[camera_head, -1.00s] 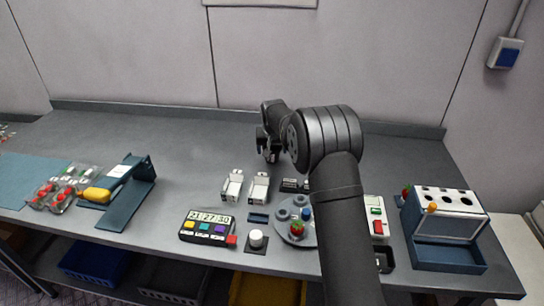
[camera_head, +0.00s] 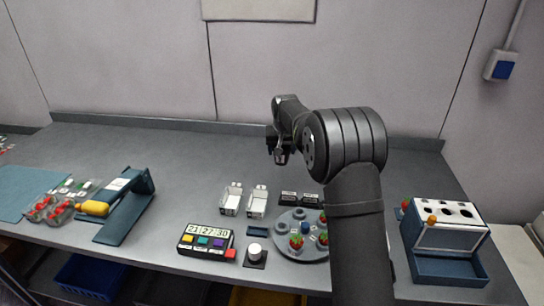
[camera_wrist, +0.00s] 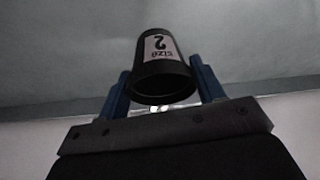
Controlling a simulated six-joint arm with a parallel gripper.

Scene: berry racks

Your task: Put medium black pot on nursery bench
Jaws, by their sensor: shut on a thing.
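In the wrist view a black pot (camera_wrist: 160,82) with a pale label reading "SIZE 2" is between the blue fingers of my gripper (camera_wrist: 164,90). The label appears upside down, and the pot's wide rim faces the camera. My gripper is shut on the pot. In the head view my gripper (camera_head: 281,154) is raised above the back middle of a long grey bench top (camera_head: 190,150). The pot is too small and dark there to make out clearly. I cannot tell whether this grey top is the nursery bench.
A round grey turntable (camera_head: 290,245) with strawberries is partly behind my arm. A coloured-button display (camera_head: 206,242) is at the front, a blue press with a yellow handle (camera_head: 126,206) left, a holed blue-white rack (camera_head: 443,240) right. The back left is clear.

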